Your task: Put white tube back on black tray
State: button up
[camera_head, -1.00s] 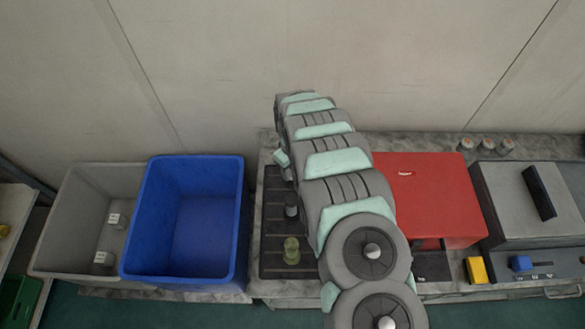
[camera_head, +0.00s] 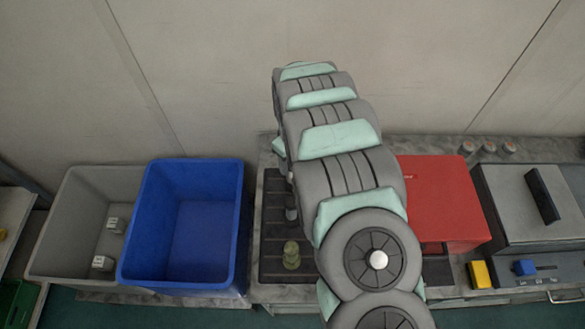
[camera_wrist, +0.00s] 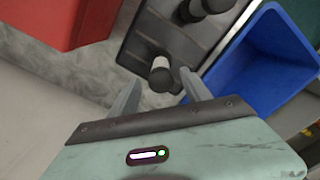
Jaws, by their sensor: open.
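A white tube (camera_wrist: 161,64) with dark ends shows in the wrist view, close to the edge of the black tray (camera_wrist: 178,38). I cannot tell whether it stands on the tray or just off it. My gripper (camera_wrist: 159,77) is open, its fingers on either side of the tube in the picture; no grip on it shows. The black tray (camera_head: 273,205) also shows in the head view, partly behind my arm, which hides most of the gripper. An olive-green tube (camera_head: 291,256) and a grey-and-dark tube (camera_head: 291,213) stand on the tray.
A blue bin (camera_head: 203,235) and a grey bin (camera_head: 75,215) with small labelled items stand left of the tray. A red box (camera_head: 440,200) stands to the right, with a grey case (camera_head: 520,200) beyond. Several small jars (camera_head: 487,147) stand at the back.

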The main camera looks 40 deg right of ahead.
notch_tip(320, 180, up, 6)
jog(key=p, duration=0.3)
jog(key=shift+f, duration=0.15)
